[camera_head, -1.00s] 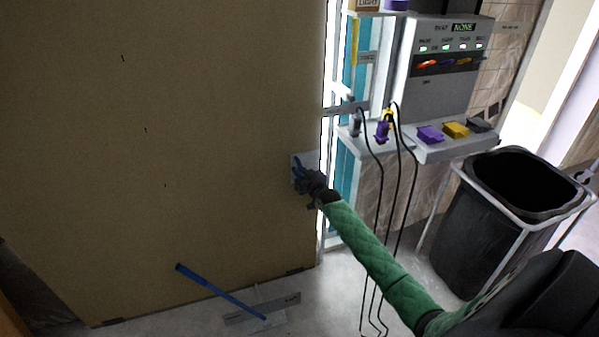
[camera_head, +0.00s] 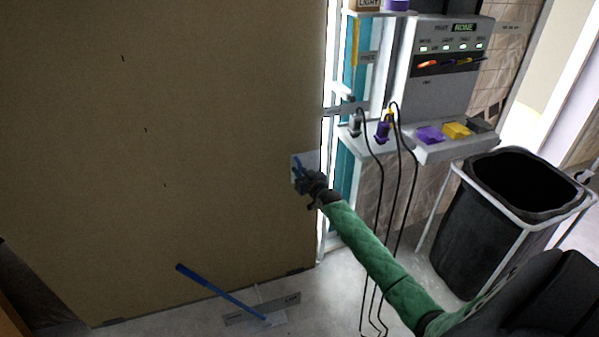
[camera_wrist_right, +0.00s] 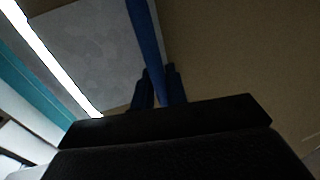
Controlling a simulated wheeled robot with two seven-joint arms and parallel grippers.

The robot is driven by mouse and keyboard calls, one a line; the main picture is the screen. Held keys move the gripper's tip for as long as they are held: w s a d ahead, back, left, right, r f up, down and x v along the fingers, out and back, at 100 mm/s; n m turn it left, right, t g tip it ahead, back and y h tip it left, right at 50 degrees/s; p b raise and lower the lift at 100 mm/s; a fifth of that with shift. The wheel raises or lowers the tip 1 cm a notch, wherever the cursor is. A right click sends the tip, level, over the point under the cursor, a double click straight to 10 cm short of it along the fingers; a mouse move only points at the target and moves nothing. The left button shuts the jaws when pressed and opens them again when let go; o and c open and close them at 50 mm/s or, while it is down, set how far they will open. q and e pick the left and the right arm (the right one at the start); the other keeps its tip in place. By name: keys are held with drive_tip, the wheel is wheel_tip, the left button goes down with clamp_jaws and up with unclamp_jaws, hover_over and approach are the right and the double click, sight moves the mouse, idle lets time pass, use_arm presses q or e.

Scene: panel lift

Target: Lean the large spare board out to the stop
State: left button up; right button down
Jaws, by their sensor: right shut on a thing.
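The large brown board (camera_head: 170,150) stands upright and fills the left half of the head view. A light grey plate with a blue handle (camera_head: 297,165) is on it near its right edge. My right gripper (camera_head: 304,178) is at this handle. In the right wrist view the two dark fingers (camera_wrist_right: 158,88) are closed around the blue bar (camera_wrist_right: 146,40), with the grey plate (camera_wrist_right: 85,45) to the left and the board (camera_wrist_right: 240,60) to the right. My left gripper is not in view.
A blue bar (camera_head: 220,291) slants up from a labelled floor fitting (camera_head: 262,310) in front of the board. At right are a grey console (camera_head: 448,65), a shelf with plugs (camera_head: 440,146), hanging black cables (camera_head: 381,230) and a black bin (camera_head: 480,235). Some pale floor shows between.

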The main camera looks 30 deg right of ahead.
drive_tip(key=s+a+p, duration=0.2)
drive_tip(key=s+p, duration=0.4)
drive_tip(key=s, duration=0.4)
drive_tip(key=shift+a+g, duration=0.3)
drive_tip(key=shift+g, duration=0.1)
drive_tip(key=c, duration=1.5)
unclamp_jaws()
drive_tip(key=shift+s, duration=0.15)
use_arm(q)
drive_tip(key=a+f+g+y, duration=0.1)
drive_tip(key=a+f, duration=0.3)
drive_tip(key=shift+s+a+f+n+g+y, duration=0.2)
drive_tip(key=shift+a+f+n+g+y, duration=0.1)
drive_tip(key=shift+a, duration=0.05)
use_arm(e)
drive_tip(key=shift+r, duration=0.3)
use_arm(q)
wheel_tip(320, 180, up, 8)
drive_tip(key=b, duration=0.2)
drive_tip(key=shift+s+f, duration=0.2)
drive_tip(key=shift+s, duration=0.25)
use_arm(e)
drive_tip(key=s, duration=0.8)
drive_tip(key=shift+r, duration=0.2)
